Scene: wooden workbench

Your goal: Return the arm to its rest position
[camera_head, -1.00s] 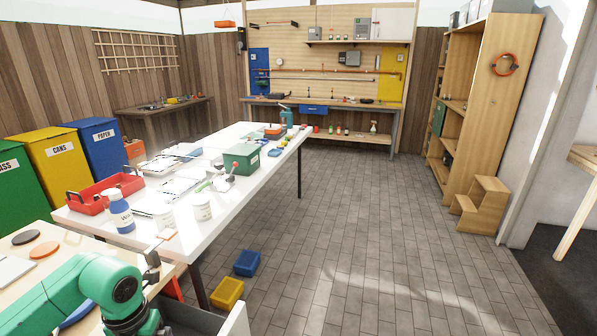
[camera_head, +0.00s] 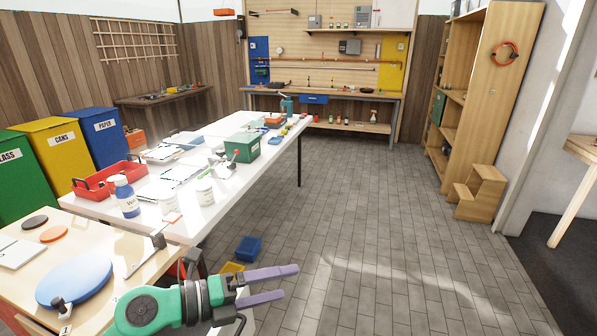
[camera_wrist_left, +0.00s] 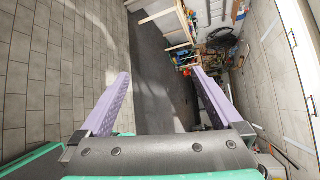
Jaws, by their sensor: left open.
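My left gripper (camera_head: 290,283) reaches in from the bottom of the head view, at the end of my green arm. Its two purple fingers are apart and point right, over the tiled floor in the picture. Nothing is between them. In the left wrist view, the same gripper (camera_wrist_left: 160,85) shows both purple fingers spread wide, with only floor and distant things beyond them. My right gripper is not in view.
A wooden workbench (camera_head: 95,240) with a blue disc (camera_head: 74,280) lies left of the gripper. A white table (camera_head: 225,190) holds a red tray (camera_head: 108,178), bottles and a green box (camera_head: 242,147). Yellow (camera_head: 232,268) and blue (camera_head: 248,247) bins stand on the floor. Open floor (camera_head: 370,240) lies right.

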